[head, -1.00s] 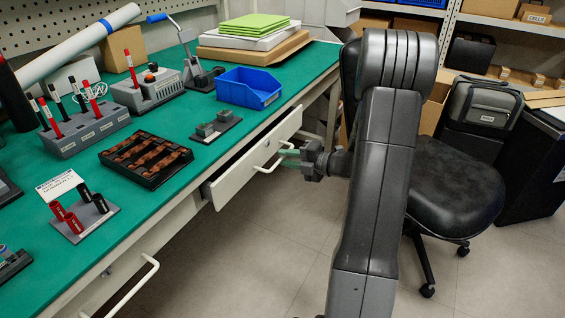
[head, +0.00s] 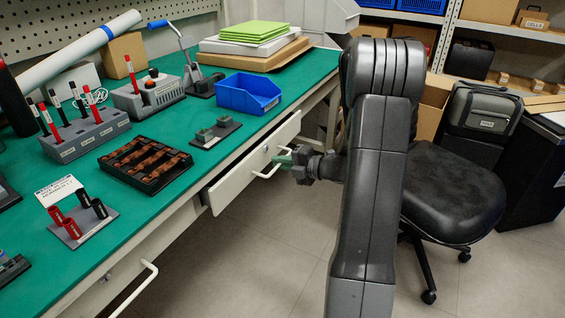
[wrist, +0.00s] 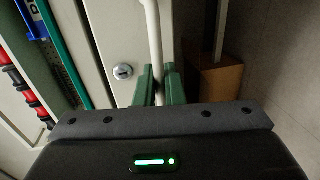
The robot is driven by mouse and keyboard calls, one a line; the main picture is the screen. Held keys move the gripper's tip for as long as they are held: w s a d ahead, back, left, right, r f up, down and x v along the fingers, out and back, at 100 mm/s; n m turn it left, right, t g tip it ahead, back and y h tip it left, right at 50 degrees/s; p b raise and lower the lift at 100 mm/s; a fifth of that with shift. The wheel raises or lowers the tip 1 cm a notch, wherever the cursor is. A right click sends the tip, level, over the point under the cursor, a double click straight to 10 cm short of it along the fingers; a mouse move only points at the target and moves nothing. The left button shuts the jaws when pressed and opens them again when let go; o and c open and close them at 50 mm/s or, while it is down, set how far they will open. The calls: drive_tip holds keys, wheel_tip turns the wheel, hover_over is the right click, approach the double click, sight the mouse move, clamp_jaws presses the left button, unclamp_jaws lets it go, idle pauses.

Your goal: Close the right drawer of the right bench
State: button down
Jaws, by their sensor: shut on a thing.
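The right drawer (head: 232,176) of the bench stands partly open, with a dark gap at its left end below the green worktop. Its pale front bears a white bar handle (head: 266,173) and a round lock. My gripper (head: 284,162) is at this handle, reaching in from the right. In the wrist view the green fingers (wrist: 160,85) stand on either side of the white handle bar (wrist: 154,40), shut on it. The drawer lock (wrist: 123,72) shows just left of the fingers. The fingertips are small and partly hidden in the head view.
The green worktop (head: 180,210) carries a blue bin (head: 245,97), a black tray of copper busbars (head: 110,160) and marker holders. Another drawer handle (head: 140,285) is at the lower left. A black office chair (head: 450,190) stands right of my arm. Floor below the drawer is clear.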

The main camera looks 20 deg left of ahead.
sight(267, 158)
drive_tip(key=a+p, duration=0.2)
drive_tip(key=a, duration=0.2)
drive_tip(key=shift+w+a+r, duration=0.1)
drive_tip(key=shift+w+a, duration=0.05)
drive_tip(key=c, duration=1.7)
unclamp_jaws()
drive_tip(key=shift+a, duration=0.1)
drive_tip(key=p+v, duration=0.4)
drive_tip(key=v, duration=0.9)
drive_tip(key=shift+d, duration=0.4)
drive_tip(key=shift+a, duration=0.1)
